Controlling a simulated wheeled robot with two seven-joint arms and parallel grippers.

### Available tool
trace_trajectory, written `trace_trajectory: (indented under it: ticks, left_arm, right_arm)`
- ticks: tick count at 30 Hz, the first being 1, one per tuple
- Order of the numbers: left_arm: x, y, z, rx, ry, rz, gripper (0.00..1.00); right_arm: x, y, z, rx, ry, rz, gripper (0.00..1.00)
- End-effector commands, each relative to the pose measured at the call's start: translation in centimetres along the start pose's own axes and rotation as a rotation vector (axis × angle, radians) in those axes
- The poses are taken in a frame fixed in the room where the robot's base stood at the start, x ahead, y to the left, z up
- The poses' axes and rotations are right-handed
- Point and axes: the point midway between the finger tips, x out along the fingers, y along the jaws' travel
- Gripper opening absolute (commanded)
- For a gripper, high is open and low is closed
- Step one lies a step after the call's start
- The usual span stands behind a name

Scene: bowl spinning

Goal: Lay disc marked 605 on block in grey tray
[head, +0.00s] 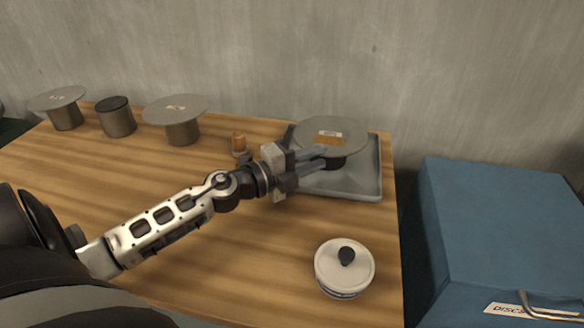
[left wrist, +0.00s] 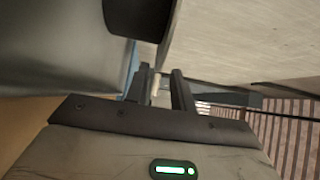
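A round grey disc (head: 345,127) with a white label and a brownish patch lies flat on a dark block (head: 334,163) in the grey tray (head: 372,183). The label's number is too small to read. My left gripper (head: 318,157) reaches in from the left at the disc's near-left rim. Its fingers look parted, with a gap between them. In the left wrist view the fingers (left wrist: 163,82) stand apart, close to the dark block (left wrist: 136,14); I cannot tell whether they touch the disc. My right gripper is not in view.
Two more discs on stands (head: 60,97) (head: 176,105) and a bare dark block (head: 116,118) stand at the back left. A small orange-topped item (head: 239,142) is behind my wrist. A lidded white pot (head: 344,270) sits in front. A blue cabinet (head: 505,225) stands right.

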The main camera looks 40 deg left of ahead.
Motion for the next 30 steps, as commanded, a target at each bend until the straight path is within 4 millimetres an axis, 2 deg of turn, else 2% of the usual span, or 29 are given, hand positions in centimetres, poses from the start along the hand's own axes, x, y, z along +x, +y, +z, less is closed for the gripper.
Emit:
trace_trajectory:
  ticks: [3,10,15,30]
  left_arm:
    - [-2.4,0.3,0.0,-0.001,-0.001,0.002,0.24]
    - [-5.2,0.1,0.0,-0.002,-0.001,0.0,0.24]
    - [-5.9,-0.1,0.0,0.001,-0.001,-0.001,0.24]
    - [-5.8,-0.1,0.0,0.0,-0.001,-0.001,0.24]
  right_arm:
    - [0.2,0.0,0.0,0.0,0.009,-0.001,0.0]
    - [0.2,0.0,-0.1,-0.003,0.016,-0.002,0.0]
    - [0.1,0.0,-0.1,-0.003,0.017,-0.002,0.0]
    - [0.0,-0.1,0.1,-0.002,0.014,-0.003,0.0]
